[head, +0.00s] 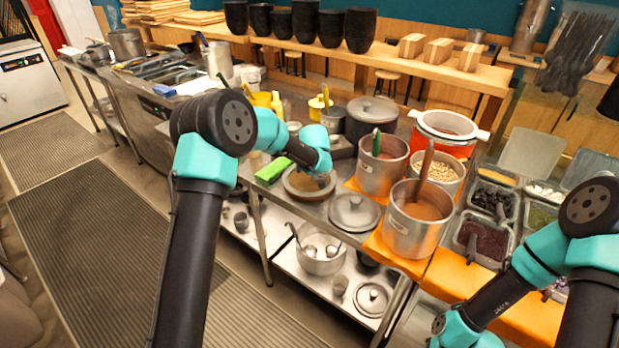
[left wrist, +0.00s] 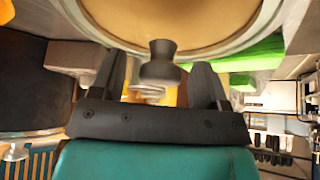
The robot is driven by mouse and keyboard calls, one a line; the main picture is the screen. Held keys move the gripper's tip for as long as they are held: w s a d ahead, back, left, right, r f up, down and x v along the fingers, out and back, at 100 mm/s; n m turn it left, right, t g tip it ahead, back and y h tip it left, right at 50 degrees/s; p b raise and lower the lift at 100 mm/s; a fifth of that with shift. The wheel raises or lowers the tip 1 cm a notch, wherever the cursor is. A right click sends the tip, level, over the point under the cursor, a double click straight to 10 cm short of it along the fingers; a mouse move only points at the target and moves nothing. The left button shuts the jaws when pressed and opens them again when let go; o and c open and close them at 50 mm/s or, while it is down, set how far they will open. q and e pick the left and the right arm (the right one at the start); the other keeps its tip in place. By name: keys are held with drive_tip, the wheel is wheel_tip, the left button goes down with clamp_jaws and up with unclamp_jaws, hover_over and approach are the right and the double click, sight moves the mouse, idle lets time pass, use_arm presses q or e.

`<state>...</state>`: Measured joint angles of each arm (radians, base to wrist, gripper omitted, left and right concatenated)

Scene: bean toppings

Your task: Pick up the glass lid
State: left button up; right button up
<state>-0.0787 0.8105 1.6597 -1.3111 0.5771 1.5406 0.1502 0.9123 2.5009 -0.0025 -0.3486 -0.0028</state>
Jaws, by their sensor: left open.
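The glass lid (head: 300,188) lies on the metal counter, partly covered by my left wrist in the head view. In the left wrist view the lid (left wrist: 170,18) is a round, tan-looking disc with a grey rim, and its dark knob (left wrist: 161,66) points toward the gripper. My left gripper (left wrist: 158,80) is open, with one finger on each side of the knob and a visible gap to it. Its fingers are hidden behind the wrist in the head view. My right arm is at the lower right, with its gripper out of frame.
A metal lid (head: 354,211) lies just right of the glass lid. Steel pots (head: 382,165) and (head: 418,222) with handles sticking up stand further right. A green block (head: 272,171) lies close on the left. A dark grey pot (head: 371,112) is behind.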

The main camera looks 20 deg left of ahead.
use_arm(q)
drive_tip(key=c, duration=1.2)
drive_tip(key=shift+r, duration=0.15)
drive_tip(key=shift+r, duration=1.45)
drive_tip(key=shift+s+r, duration=0.15)
drive_tip(key=shift+r, duration=0.1)
drive_tip(key=s+d, duration=0.2)
drive_tip(key=s, duration=0.5)
drive_tip(key=s+d+r, duration=0.1)
drive_tip(key=s+d, duration=0.1)
drive_tip(key=s, duration=0.6)
drive_tip(key=shift+d+r, duration=0.15)
drive_tip(key=shift+d, duration=0.15)
